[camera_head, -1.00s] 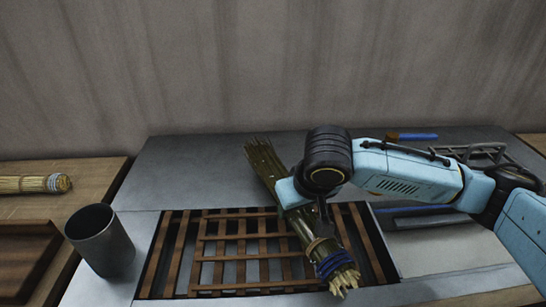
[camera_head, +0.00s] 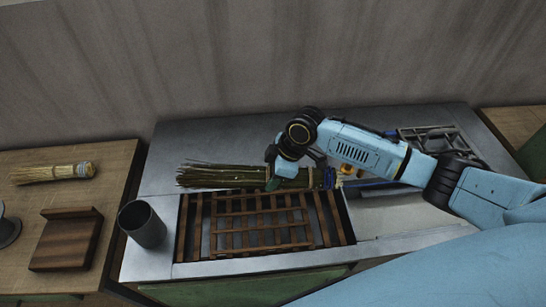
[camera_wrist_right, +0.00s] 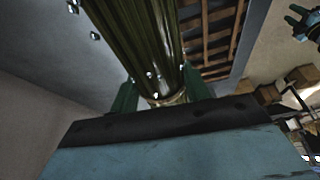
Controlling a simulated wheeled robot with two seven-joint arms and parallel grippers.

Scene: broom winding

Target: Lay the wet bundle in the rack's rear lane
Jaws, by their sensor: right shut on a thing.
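The wet bundle (camera_head: 225,176) is dark green straw with a dark blue band near its right end. It lies crosswise, roughly level, along the back edge of the wooden slatted rack (camera_head: 262,245). My right gripper (camera_head: 275,180) is shut on it right of its middle. In the right wrist view the bundle (camera_wrist_right: 140,40) runs between the two green fingers, with droplets near it and rack slats beyond. I cannot tell whether the bundle is above or touching the rack. My left gripper is not clearly in view in the head view.
A grey metal cup (camera_head: 143,228) stands left of the rack. A pale dry bundle (camera_head: 50,173) and a wooden block (camera_head: 67,240) are on the left wooden table. A metal wire stand (camera_head: 428,140) is at the back right. The counter behind the rack is mostly clear.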

